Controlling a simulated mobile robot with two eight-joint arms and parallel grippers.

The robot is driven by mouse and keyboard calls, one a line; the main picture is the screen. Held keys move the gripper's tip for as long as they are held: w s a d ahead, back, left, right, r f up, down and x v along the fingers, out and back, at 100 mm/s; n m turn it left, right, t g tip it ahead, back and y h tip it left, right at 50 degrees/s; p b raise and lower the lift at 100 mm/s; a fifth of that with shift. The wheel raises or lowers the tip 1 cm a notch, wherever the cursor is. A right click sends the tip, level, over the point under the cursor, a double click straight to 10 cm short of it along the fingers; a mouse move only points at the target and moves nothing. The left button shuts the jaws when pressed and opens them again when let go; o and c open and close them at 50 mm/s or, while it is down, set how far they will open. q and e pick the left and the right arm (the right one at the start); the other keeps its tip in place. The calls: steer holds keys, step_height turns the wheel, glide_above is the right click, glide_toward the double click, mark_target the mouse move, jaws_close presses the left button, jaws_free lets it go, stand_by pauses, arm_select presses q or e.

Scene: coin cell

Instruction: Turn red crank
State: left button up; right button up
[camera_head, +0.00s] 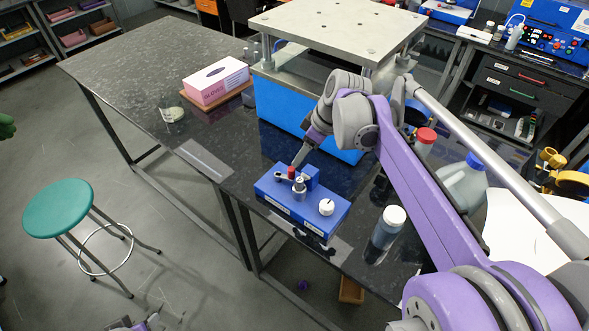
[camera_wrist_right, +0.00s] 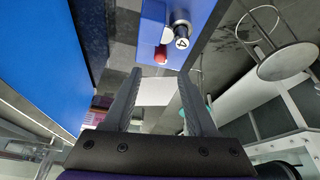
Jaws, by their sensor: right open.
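A blue crank device (camera_head: 302,205) sits near the front edge of the dark table. It has a red knob (camera_head: 291,172), a metal post and a white dial (camera_head: 326,207) on top. My right gripper (camera_head: 300,160) points down just behind the red knob. In the right wrist view the open fingers (camera_wrist_right: 160,75) have nothing gripped between them, and the red knob (camera_wrist_right: 161,54) lies just beyond the tips, beside the blue housing (camera_wrist_right: 150,28). A grey and purple part, apparently my left gripper (camera_head: 138,323), shows at the bottom edge, mostly cut off.
A blue press with a metal top plate (camera_head: 335,25) stands behind the device. A white-capped bottle (camera_head: 388,228) stands right of it; a grey jug (camera_head: 462,183) is further right. A pink glove box (camera_head: 215,80) and a glass jar (camera_head: 172,110) lie left. A green stool (camera_head: 58,208) stands on the floor.

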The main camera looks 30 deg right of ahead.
mark_target(292, 169)
steer(key=x, duration=0.9)
steer(key=shift+a+f, duration=0.1)
steer(key=shift+f, duration=0.25)
jaws_close()
